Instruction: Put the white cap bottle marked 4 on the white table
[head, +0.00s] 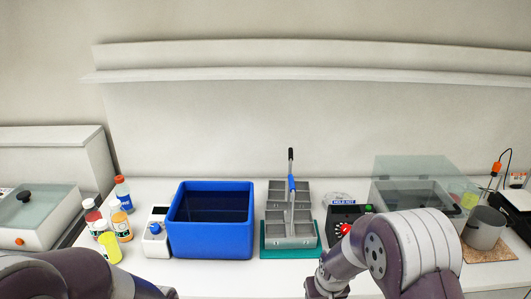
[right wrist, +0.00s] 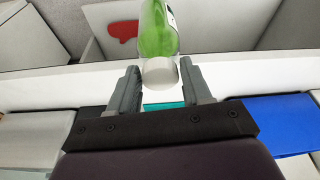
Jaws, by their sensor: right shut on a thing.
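A green bottle with a white cap (right wrist: 157,52) is between the fingers of my right gripper (right wrist: 160,88) in the right wrist view. The gripper is shut on it near the cap. Part of a label shows at the bottle's edge, but I cannot read a number. In the head view the bottle and the right fingertips are out of sight below my right arm. The white table (head: 225,279) spans the head view and also shows as a white strip in the right wrist view (right wrist: 245,88). My left arm is at the lower left, its gripper out of frame.
A blue bin (head: 211,242), a grey divided rack (head: 291,242) on a teal mat (head: 290,254) and a black device (head: 347,213) stand along the table. Several bottles (head: 122,194) are at the left. A grey beaker (head: 484,228) stands at the right. The front strip is narrow.

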